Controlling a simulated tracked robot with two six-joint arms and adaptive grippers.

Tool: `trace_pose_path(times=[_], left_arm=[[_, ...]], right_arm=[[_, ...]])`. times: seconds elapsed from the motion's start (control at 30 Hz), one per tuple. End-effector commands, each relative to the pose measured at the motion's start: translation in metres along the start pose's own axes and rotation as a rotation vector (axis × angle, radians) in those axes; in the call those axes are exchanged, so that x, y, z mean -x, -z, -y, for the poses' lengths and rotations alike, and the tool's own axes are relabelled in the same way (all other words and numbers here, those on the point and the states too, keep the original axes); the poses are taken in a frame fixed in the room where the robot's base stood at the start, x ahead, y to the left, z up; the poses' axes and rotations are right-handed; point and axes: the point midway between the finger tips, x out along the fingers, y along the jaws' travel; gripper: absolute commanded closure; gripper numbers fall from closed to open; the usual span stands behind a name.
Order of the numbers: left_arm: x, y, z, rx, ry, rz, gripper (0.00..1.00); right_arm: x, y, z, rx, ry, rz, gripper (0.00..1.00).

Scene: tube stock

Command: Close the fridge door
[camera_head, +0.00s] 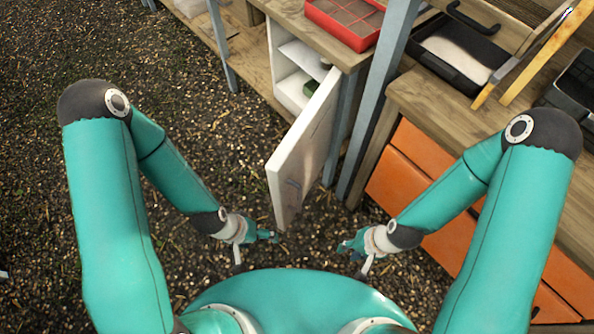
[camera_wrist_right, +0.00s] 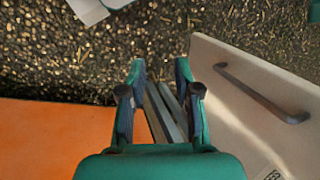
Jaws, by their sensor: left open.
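The white fridge (camera_head: 283,52) stands under a wooden bench, and its door (camera_head: 306,145) hangs wide open toward me. Inside, a white shelf and a green item show. In the right wrist view the door (camera_wrist_right: 225,85) fills the right side, with a dark bar handle (camera_wrist_right: 262,95) on its face. My left gripper (camera_head: 272,237) is open, low near the door's front bottom edge; I cannot tell whether it touches. My right gripper (camera_head: 345,246) is open and empty, to the right of the door and apart from it; its two fingers show in the wrist view (camera_wrist_right: 160,72).
Orange drawers (camera_head: 425,148) under a wooden workbench (camera_head: 440,105) stand close on the right. A blue-grey post (camera_head: 378,90) rises beside the fridge. A red tray (camera_head: 345,20) sits on the bench above. The gravel ground (camera_head: 215,130) to the left is clear.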

Motion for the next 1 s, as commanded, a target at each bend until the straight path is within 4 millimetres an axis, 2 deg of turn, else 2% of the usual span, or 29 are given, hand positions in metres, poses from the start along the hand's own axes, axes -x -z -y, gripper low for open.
trace_pose_path(times=[0.03, 0.13, 0.17, 0.27, 0.4, 0.5, 0.63, 0.8, 0.9, 1.0], left_arm=[[0.000, 0.000, 0.000, 0.000, 0.000, 0.000, 0.20], [0.000, 0.000, 0.000, 0.000, 0.000, 0.000, 0.20], [0.000, 0.000, 0.000, 0.000, 0.000, 0.000, 0.20], [-0.015, 0.000, 0.005, 0.000, 0.000, 0.000, 0.20], [-0.049, 0.000, 0.018, 0.000, 0.000, 0.001, 0.20], [-0.072, 0.000, 0.026, 0.000, 0.000, 0.001, 0.20], [-0.099, 0.001, 0.036, 0.000, 0.000, 0.000, 0.20], [-0.123, 0.001, 0.044, 0.000, 0.000, 0.000, 0.20], [-0.130, 0.001, 0.047, 0.000, 0.000, 0.000, 0.20], [-0.132, 0.001, 0.048, 0.000, 0.000, 0.000, 0.20]], right_arm=[[0.000, -0.007, -0.003, -0.105, -0.014, 0.033, 0.81], [0.004, -0.023, -0.009, -0.422, -0.066, 0.114, 0.97], [0.007, -0.025, -0.009, -0.537, -0.081, 0.130, 1.00], [0.019, -0.017, 0.000, -0.937, -0.108, 0.155, 1.00], [0.047, 0.012, 0.041, -1.438, -0.029, 0.183, 1.00], [0.074, 0.027, 0.077, -1.639, 0.086, 0.231, 1.00], [0.110, 0.039, 0.117, -1.691, 0.264, 0.281, 1.00], [0.143, 0.043, 0.141, -1.597, 0.438, 0.261, 1.00], [0.149, 0.040, 0.147, -1.559, 0.474, 0.255, 1.00], [0.145, 0.038, 0.151, -1.548, 0.472, 0.256, 1.00]])
